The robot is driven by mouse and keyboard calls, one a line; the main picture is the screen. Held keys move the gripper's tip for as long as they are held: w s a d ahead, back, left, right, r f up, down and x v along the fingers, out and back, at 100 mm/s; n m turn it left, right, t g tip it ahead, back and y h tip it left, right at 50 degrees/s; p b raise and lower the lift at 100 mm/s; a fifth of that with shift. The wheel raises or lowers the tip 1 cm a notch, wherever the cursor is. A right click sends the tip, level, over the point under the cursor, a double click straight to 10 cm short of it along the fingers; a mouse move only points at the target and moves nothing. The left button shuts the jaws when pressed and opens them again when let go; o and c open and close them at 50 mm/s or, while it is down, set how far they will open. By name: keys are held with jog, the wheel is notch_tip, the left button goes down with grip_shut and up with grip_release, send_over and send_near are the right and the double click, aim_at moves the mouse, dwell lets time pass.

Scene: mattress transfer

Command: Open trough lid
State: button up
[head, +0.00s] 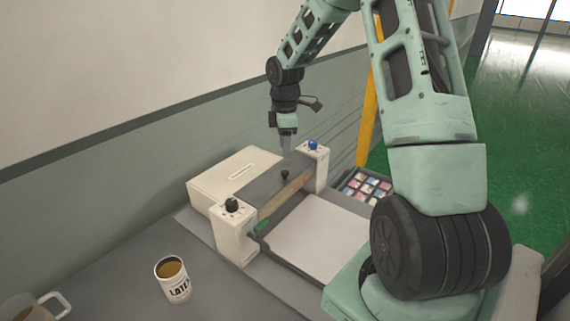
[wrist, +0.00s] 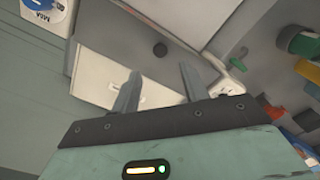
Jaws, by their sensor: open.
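The lid lies across the top of the machine and looks down. My gripper (head: 287,149) hangs above the back edge of the lid, pointing down. In the wrist view my gripper (wrist: 160,72) has its two fingers spread with nothing between them. The inside of the trough is hidden.
A white box (head: 215,190) sits behind the machine, against the wall. A pale flat plate (head: 305,237) lies in front. A latte cup (head: 174,283) and a mug (head: 30,308) stand at the lower left. A tray of coloured items (head: 365,187) is at the right.

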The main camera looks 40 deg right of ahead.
aim_at(285, 171)
notch_tip(285, 171, down, 8)
jog(key=shift+p, duration=0.8)
grip_shut()
